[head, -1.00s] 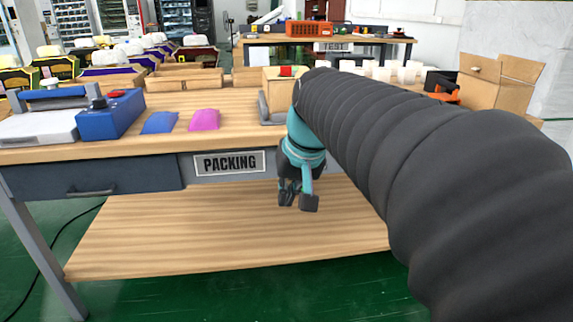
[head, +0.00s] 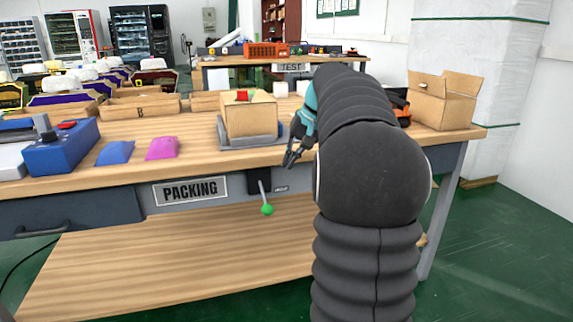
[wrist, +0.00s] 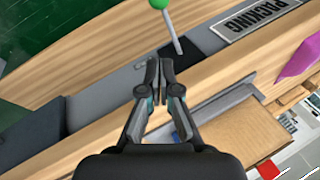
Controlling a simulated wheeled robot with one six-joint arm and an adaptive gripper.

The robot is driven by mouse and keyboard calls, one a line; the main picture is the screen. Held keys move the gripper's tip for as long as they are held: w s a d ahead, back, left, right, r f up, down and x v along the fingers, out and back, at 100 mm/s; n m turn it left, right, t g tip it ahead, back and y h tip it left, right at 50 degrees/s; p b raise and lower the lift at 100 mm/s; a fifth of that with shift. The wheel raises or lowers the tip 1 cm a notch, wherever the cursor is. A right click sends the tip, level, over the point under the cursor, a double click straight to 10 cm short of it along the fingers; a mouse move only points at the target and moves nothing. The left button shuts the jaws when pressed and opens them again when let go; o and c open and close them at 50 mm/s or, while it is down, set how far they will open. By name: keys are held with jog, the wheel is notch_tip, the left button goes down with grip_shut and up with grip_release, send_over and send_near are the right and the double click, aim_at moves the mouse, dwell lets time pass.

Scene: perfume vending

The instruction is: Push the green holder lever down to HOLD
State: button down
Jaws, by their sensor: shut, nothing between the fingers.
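The holder lever has a green ball knob (head: 267,210) on a thin grey shaft. It comes out of a dark plate (head: 257,182) on the table's front edge, right of the PACKING sign, and hangs downward, slightly tilted. In the wrist view, the green knob (wrist: 159,4) is at the top edge, beyond my fingertips. My gripper (head: 288,162) is shut and empty. It is above and to the right of the knob, near the table's front edge, apart from the lever. In the wrist view, its fingertips (wrist: 160,60) are together.
A cardboard box (head: 248,117) sits in a grey holder (head: 227,142) on the table above the lever. The PACKING sign (head: 191,191) is left of the lever. A small label (head: 281,188) beside the lever is too small to read. Below is a wooden shelf (head: 160,265).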

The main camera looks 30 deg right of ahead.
aim_at(264, 196)
jog(key=w+a+f+b, duration=0.1)
jog(key=a+f, duration=0.3)
jog(key=f, duration=0.5)
jog(key=shift+w+f, duration=0.15)
jog(key=shift+f, duration=0.25)
jog(key=f+t+b, duration=0.1)
jog(key=b, duration=0.4)
jog(key=shift+f+t, duration=0.4)
jog(key=shift+r, duration=0.15)
